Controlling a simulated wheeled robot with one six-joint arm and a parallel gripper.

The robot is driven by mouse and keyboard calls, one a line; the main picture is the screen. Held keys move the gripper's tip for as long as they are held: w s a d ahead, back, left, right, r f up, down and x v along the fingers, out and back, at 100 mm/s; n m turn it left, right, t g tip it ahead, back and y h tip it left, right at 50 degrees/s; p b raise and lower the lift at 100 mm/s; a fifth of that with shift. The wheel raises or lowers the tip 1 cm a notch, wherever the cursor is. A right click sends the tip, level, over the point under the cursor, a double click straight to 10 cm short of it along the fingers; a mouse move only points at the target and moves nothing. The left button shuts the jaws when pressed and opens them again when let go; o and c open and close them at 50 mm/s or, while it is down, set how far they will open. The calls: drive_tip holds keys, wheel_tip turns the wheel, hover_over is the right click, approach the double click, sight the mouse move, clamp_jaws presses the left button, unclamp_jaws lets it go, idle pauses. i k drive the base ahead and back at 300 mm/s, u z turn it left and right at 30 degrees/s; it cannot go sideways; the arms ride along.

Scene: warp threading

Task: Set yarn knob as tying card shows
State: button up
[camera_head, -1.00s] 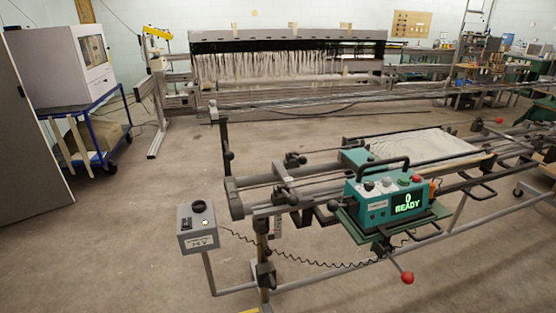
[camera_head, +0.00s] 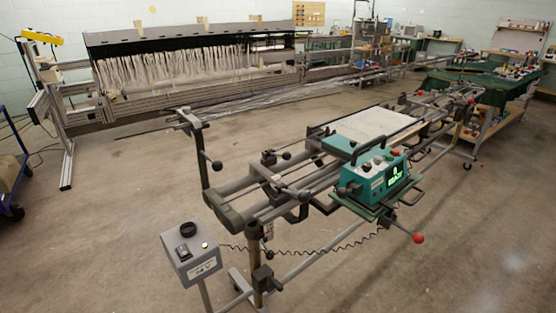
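The teal tying machine (camera_head: 374,181) sits on the rails of a long warp frame right of centre. It has a black carry handle, small knobs (camera_head: 357,187) on its near top edge, and a lit green display (camera_head: 396,174) too small to read surely now. Which knob is the yarn knob I cannot tell. No tying card can be made out. A grey control box (camera_head: 190,252) with a black knob (camera_head: 187,228) and a switch stands on a post at lower left. My gripper is not in view.
The warp frame's rails (camera_head: 250,194) run from lower left to upper right. A coiled cable (camera_head: 300,250) links box and machine. A large loom (camera_head: 170,75) stands behind. Workbenches (camera_head: 500,70) stand at back right. The concrete floor at lower right is clear.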

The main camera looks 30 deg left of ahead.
sight(366, 166)
drive_tip(key=u, duration=0.3)
drive_tip(key=i, duration=1)
